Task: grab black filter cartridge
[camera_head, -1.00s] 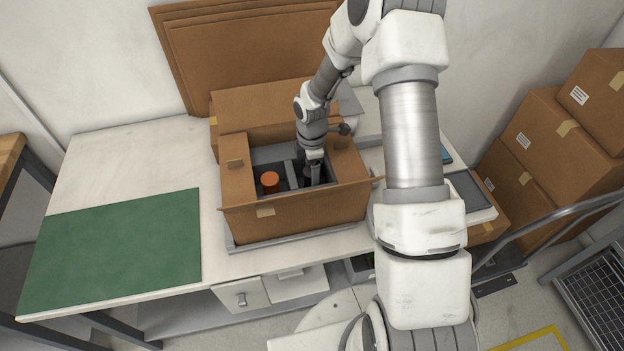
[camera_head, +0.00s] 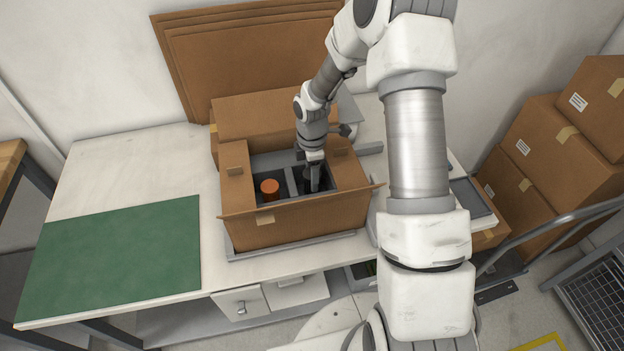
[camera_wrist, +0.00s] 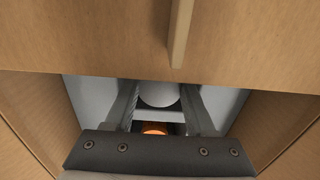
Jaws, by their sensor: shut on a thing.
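The black filter cartridge (camera_head: 307,184) shows only in part, as a dark shape at my fingers in the right compartment of the open cardboard box (camera_head: 300,220). My gripper (camera_head: 314,186) reaches down into that compartment and is shut on the cartridge. The fingers hide much of it. In the wrist view, my gripper (camera_wrist: 160,108) has its two fingers apart, with a pale round surface between them; I cannot tell what that surface belongs to.
An orange-topped cylinder (camera_head: 270,187) stands in the left compartment, beyond a grey divider. The box walls and raised flaps surround my gripper closely. A green mat (camera_head: 115,255) lies clear at the left of the white table (camera_head: 130,165). Stacked cartons (camera_head: 540,140) stand at right.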

